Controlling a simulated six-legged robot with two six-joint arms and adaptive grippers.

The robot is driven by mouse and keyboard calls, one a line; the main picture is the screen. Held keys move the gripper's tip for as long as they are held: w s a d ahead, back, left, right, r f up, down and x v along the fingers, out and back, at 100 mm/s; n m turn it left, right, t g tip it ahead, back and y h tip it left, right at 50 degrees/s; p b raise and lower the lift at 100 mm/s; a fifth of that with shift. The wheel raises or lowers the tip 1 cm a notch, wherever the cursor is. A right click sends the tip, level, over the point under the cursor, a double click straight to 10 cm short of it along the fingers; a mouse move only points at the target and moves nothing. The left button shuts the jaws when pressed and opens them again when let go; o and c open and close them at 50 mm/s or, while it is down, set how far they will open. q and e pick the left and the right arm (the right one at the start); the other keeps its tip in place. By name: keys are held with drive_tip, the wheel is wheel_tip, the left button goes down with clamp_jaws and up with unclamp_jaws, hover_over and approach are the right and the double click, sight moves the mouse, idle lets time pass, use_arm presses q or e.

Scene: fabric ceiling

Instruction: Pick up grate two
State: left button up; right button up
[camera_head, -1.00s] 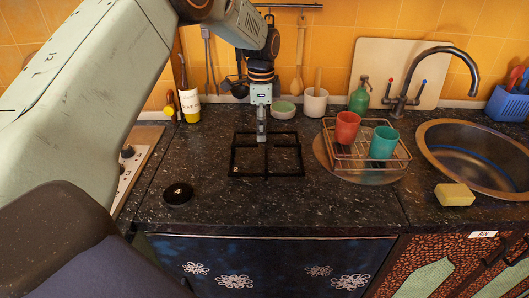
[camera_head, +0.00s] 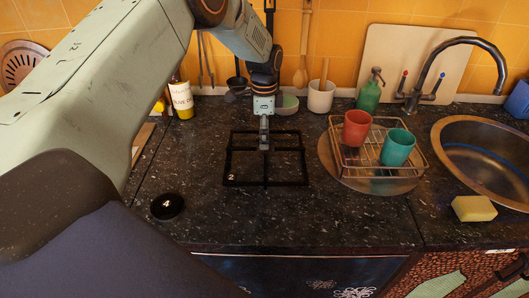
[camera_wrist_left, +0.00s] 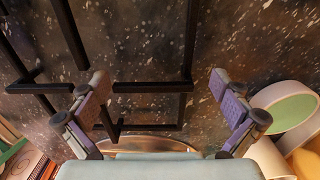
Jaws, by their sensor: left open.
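Grate two (camera_head: 285,150) is a black square frame with a cross of bars and a white "2" at its front left. It lies flat on the dark speckled counter. My left gripper (camera_head: 264,146) points down over the far middle part of the grate. In the left wrist view the open left gripper (camera_wrist_left: 162,82) has its two purple-padded fingers wide apart. The grate (camera_wrist_left: 150,87) shows there beyond the fingers, with one corner between them in the picture. Nothing is held. I cannot tell how high the fingertips are above the bars. My right gripper is not in view.
A wire rack (camera_head: 412,172) with a red cup (camera_head: 357,127) and a teal cup (camera_head: 397,148) stands right of the grate. A black disc (camera_head: 167,206) marked "4" lies front left. A white pot (camera_head: 320,96) and green-topped dish (camera_head: 288,104) stand behind.

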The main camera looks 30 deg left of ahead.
use_arm(q)
drive_tip(key=shift+s+f, duration=0.1)
drive_tip(key=shift+s+d+r, duration=0.3)
drive_tip(key=shift+s+d, duration=0.05)
drive_tip(key=shift+d, duration=0.1)
drive_tip(key=shift+c, duration=0.4)
drive_tip(key=shift+w+a+f, duration=0.25)
drive_tip(key=shift+f, duration=0.05)
drive_tip(key=c, duration=0.4)
drive_tip(key=shift+s+d+r, duration=0.15)
drive_tip(key=shift+r, duration=0.05)
drive_tip(key=c, duration=1.1)
